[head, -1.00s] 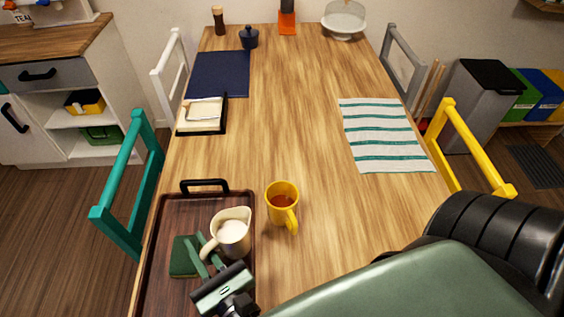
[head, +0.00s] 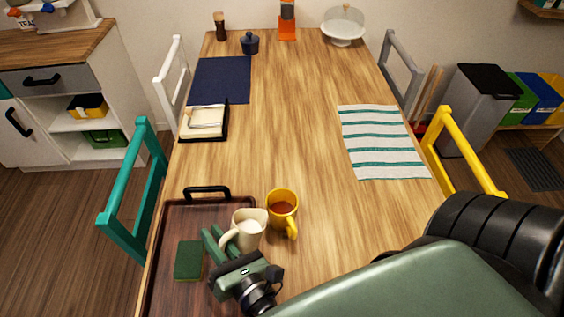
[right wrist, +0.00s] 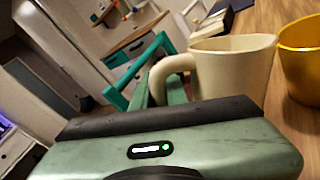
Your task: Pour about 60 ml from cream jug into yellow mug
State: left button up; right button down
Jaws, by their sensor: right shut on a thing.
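The cream jug (head: 251,237) is held by its handle in my right gripper (head: 219,240), beside the yellow mug. It looks slightly tilted toward the mug, and white liquid shows inside it. The yellow mug (head: 283,212) stands upright on the table with reddish-brown liquid in it, its handle toward me. In the right wrist view the jug (right wrist: 232,70) fills the middle, with the yellow mug (right wrist: 301,62) close on its right. I see no stream between them. My left gripper is not in view.
The dark tray (head: 170,225) with a black handle lies at the front left, with a green sponge (head: 188,260) on it. A napkin box (head: 204,121), a navy mat (head: 222,80) and a striped cloth (head: 382,143) lie farther back. The table's middle is clear.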

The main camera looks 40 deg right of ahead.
jog(key=shift+w+d+r, duration=0.1)
jog(key=shift+d, duration=0.2)
jog(key=shift+d+m, duration=0.1)
jog(key=shift+m, duration=0.2)
jog(key=shift+w+d+r+m+p, duration=0.25)
jog(key=shift+d+r+m+p, duration=0.65)
jog(key=shift+p, duration=0.75)
dwell(0.7)
jog(key=shift+d+r+y+p, duration=0.2)
jog(key=shift+r+y+p, duration=0.15)
jog(key=shift+p, duration=0.1)
jog(key=shift+w+d+r+m+p, duration=0.1)
jog(key=shift+d+r+m+p, duration=0.15)
jog(key=shift+m+p, duration=0.1)
jog(key=shift+w+d+r+m+g+p, duration=0.15)
jog(key=shift+d+r+m+p, duration=0.2)
jog(key=shift+p, duration=0.3)
jog(key=shift+s+d+r+m+g+p, duration=0.15)
jog(key=shift+r+m+p, duration=0.2)
jog(key=shift+p, duration=0.3)
dwell(1.4)
jog(key=s+a+f+n+t+b, duration=0.1)
jog(key=a+f+n+b, duration=0.5)
jog(key=b, duration=0.5)
jog(key=shift+s+a+n+t+h, duration=0.4)
jog(key=shift+a+n, duration=0.65)
jog(key=shift+n, duration=0.6)
